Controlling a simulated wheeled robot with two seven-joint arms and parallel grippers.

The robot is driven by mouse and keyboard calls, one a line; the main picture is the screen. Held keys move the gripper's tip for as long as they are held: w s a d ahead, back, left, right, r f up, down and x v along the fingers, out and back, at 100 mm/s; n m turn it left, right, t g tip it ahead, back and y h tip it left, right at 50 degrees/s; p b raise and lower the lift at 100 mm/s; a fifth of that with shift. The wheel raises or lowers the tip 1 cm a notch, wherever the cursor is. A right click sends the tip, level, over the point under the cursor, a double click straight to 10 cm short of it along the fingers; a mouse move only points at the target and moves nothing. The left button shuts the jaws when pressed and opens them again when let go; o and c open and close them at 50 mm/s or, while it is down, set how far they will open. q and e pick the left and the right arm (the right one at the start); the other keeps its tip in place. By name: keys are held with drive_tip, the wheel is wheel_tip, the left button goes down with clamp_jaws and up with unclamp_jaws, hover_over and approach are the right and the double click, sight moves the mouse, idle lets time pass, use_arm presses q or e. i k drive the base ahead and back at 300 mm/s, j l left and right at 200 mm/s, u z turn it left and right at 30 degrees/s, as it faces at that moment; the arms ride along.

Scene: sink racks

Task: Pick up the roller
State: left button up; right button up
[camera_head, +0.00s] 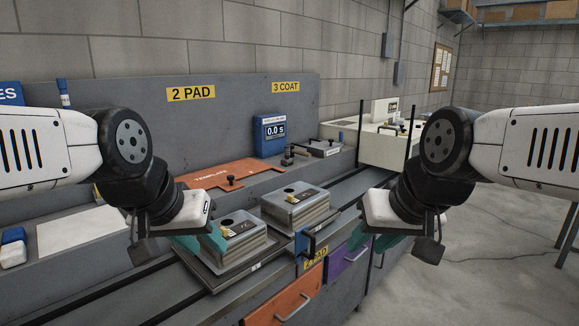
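No roller can be made out with certainty. A small dark item with an upright part (288,156), possibly the roller, stands on the bench below the blue timer. My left gripper (208,241), with teal fingers, is over the left stack of grey metal plates (240,246), in front of that item and to its left. My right gripper (366,243), also teal-fingered, is beside the bench's front edge, right of the second plate stack (296,204). Nothing is seen held in either gripper. The finger gaps are too small and partly hidden to judge.
An orange template (222,174) with a black knob lies behind the plate stacks. The blue timer (270,134) reads 0.0 s. A grey flat box (319,148) and a white machine (380,140) stand at the back right. Orange (286,303) and purple (347,262) drawers are below.

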sight(287, 161)
drive_tip(key=u, duration=0.5)
drive_tip(key=i+l+u, duration=0.1)
drive_tip(key=u, duration=0.4)
drive_tip(key=l+u, duration=0.2)
drive_tip(key=u, duration=0.25)
drive_tip(key=l+u, duration=0.5)
drive_tip(key=l, duration=0.4)
drive_tip(key=k+l+u, duration=0.1)
drive_tip(key=l+u, duration=0.4)
drive_tip(key=l, duration=0.45)
drive_tip(key=k+l, duration=0.1)
drive_tip(key=l, duration=0.75)
drive_tip(key=k+l, duration=0.15)
drive_tip(key=l, duration=0.25)
drive_tip(key=k+l, duration=0.1)
drive_tip(key=l, duration=0.35)
